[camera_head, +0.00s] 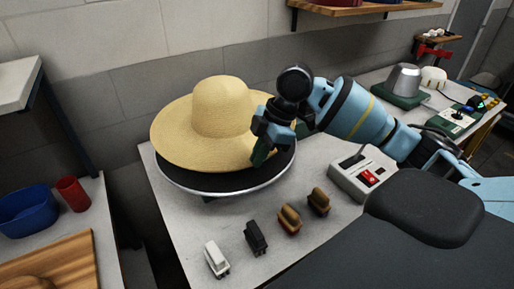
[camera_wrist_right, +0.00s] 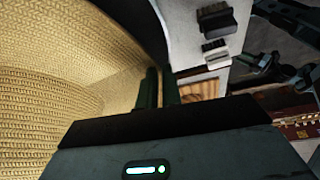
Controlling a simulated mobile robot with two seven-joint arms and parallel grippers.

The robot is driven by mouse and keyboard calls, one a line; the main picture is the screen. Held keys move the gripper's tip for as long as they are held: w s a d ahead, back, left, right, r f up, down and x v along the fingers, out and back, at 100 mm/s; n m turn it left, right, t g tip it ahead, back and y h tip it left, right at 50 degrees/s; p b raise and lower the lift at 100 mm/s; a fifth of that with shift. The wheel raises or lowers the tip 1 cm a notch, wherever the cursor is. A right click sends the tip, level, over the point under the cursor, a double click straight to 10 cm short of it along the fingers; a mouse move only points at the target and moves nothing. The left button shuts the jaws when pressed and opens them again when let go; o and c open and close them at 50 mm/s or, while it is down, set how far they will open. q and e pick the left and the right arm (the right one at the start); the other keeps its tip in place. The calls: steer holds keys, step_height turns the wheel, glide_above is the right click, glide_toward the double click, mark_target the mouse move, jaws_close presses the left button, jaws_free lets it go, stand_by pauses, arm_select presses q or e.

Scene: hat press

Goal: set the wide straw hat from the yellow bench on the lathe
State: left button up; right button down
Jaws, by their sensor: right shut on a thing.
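The wide straw hat (camera_head: 221,110) is pale yellow, brim down and crown up, over the left and back of a round black disc with a light metal rim (camera_head: 215,192), which looks like the lathe. I cannot tell whether the brim touches the disc. My right gripper (camera_head: 262,152) is shut on the right edge of the brim. In the right wrist view the straw weave (camera_wrist_right: 60,100) fills the left side and reaches the dark fingers (camera_wrist_right: 158,88). My left gripper does not show. No yellow bench can be made out.
On the grey table in front of the disc stand several brushes (camera_head: 256,238). A control box with a red switch (camera_head: 368,177) is at right. A blue bowl (camera_head: 28,211) and red cup (camera_head: 73,194) stand on the left table. A grey metal form (camera_head: 404,79) stands behind at right.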

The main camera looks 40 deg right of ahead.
steer(key=shift+f, duration=1.65)
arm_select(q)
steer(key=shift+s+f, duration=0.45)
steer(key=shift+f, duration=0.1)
arm_select(e)
steer(key=shift+f, duration=0.15)
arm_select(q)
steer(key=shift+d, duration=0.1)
arm_select(e)
steer(key=shift+f, duration=0.75)
steer(key=c, duration=1.5)
jaws_free()
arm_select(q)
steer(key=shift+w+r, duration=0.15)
arm_select(e)
steer(key=v, duration=0.7)
steer(key=shift+r, duration=0.4)
steer(key=shift+s+d, duration=0.1)
